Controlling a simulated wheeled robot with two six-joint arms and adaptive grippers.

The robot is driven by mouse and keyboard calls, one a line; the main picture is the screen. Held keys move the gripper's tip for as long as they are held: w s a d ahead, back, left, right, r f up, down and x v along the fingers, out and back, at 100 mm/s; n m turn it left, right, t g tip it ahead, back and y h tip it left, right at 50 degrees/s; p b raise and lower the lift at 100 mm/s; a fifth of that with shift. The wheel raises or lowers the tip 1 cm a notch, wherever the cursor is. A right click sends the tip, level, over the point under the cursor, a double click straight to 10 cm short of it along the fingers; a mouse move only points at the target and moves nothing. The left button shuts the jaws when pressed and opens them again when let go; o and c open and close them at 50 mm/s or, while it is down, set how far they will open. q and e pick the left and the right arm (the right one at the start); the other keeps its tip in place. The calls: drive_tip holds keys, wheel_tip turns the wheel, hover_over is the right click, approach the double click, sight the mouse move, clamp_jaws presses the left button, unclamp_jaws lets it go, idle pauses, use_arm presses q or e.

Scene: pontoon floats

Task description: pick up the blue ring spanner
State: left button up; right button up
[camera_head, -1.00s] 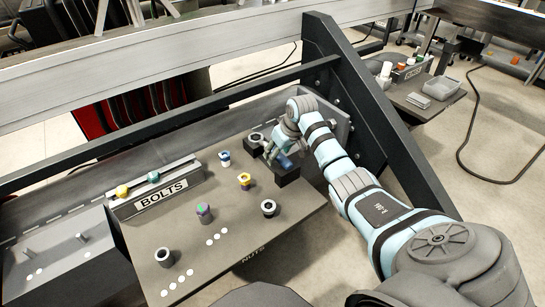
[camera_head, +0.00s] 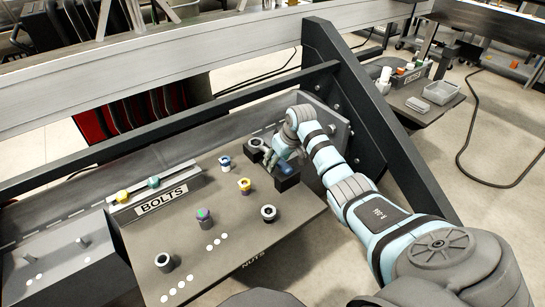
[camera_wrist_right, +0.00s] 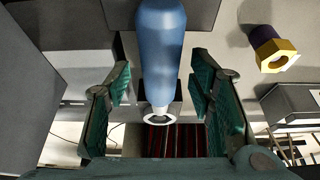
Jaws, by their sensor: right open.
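The blue ring spanner (camera_head: 286,168) lies at a dark block (camera_head: 287,183) at the right end of the grey bench panel. My right gripper (camera_head: 280,158) is over it, partly hiding it. In the right wrist view the spanner's blue handle (camera_wrist_right: 160,50) runs between the two teal-padded fingers of my right gripper (camera_wrist_right: 161,80), with its pale ring end (camera_wrist_right: 159,117) pointing toward the palm. The fingers are open, with a visible gap on each side of the handle. My left gripper is not in view.
A rack marked BOLTS (camera_head: 162,199) stands on the panel's left. A dark slanted frame beam (camera_head: 365,120) rises close beside my right arm.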

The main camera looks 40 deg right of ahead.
clamp_jaws()
idle(0.3)
drive_tip(key=shift+b, duration=0.3)
wheel_tip(320, 180, up, 21)
drive_tip(key=p, duration=0.4)
drive_tip(key=shift+f+p, duration=0.2)
drive_tip(key=shift+p, duration=0.2)
drive_tip(key=c, duration=0.8)
unclamp_jaws()
clamp_jaws()
